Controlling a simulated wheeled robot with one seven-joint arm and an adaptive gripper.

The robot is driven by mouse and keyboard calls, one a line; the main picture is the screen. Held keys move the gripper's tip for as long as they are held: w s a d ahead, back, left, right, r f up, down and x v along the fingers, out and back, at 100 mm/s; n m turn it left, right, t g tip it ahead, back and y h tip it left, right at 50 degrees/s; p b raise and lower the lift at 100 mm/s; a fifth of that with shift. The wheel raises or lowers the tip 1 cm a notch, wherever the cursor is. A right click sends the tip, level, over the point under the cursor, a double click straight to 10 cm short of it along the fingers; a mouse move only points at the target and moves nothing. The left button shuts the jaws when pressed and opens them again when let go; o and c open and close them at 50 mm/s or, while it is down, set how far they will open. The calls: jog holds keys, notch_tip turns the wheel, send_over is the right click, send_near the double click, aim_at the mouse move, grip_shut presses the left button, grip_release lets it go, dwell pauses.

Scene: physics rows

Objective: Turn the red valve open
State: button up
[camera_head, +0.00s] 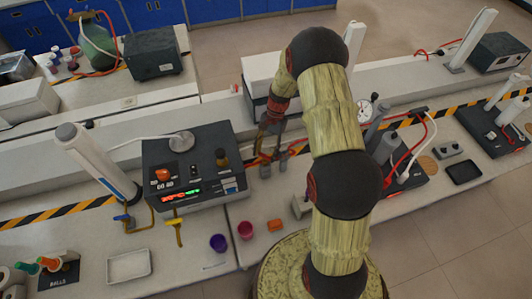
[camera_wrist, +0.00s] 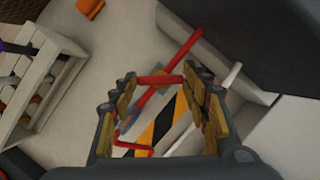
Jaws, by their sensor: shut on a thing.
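The black instrument box (camera_head: 188,165) stands left of my gripper. A white rack (camera_wrist: 40,80) shows at left in the wrist view. A black unit with red hoses (camera_head: 405,170) is on the right.

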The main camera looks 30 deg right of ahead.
jog(key=n, duration=0.2)
jog(key=n+g+h, duration=0.1)
jog(key=n, duration=0.2)
jog(key=shift+w+a+n+g+h+b, duration=0.15)
jog(key=shift+n+g+h+b, duration=0.15)
jog(key=shift+n+g+h, duration=0.3)
jog(key=shift+n+h, duration=0.4)
jog(key=shift+n, duration=1.3)
jog(key=o, duration=1.2)
jog(key=shift+c, duration=0.2)
jog(key=a+v, duration=0.1)
jog(key=v, duration=1.1)
jog(key=shift+d, duration=0.35)
jog(key=shift+f, duration=0.1)
